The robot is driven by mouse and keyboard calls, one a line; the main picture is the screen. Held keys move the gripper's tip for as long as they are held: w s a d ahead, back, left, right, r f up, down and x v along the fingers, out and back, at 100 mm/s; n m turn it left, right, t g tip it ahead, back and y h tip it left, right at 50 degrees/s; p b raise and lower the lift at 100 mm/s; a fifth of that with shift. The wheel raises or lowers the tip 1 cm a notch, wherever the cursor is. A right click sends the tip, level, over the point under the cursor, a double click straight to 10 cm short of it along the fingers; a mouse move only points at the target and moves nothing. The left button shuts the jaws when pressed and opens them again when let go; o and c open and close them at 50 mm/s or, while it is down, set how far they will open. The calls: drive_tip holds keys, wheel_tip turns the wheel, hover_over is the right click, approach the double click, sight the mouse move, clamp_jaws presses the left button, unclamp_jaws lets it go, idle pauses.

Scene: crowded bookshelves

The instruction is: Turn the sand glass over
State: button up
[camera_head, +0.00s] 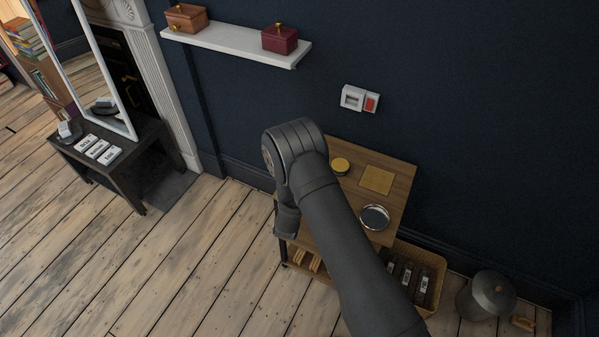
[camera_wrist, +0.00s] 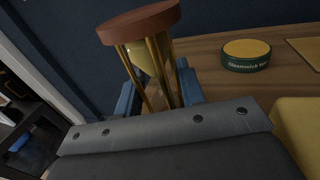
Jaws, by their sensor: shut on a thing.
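The sand glass (camera_wrist: 140,24) shows in the wrist view, with a round reddish-brown wooden end cap on top, brass-coloured posts and a pale glass bulb between them. It looks slightly tilted in the picture. My gripper (camera_wrist: 158,95) is shut on it, with a blue finger on each side of the posts. The lower end of the sand glass is hidden behind my gripper's body, so I cannot tell whether it touches the table. In the head view my arm hides the gripper and the sand glass.
A small wooden table (camera_head: 398,190) stands against the dark wall. On it are a round tin (camera_head: 340,165), also in the wrist view (camera_wrist: 246,56), a yellow square (camera_head: 377,180) and a round dish (camera_head: 374,217). A white shelf (camera_head: 235,46) and a switch (camera_head: 359,100) are on the wall.

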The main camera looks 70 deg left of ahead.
drive_tip(key=shift+f, duration=0.15)
drive_tip(key=o, duration=1.1)
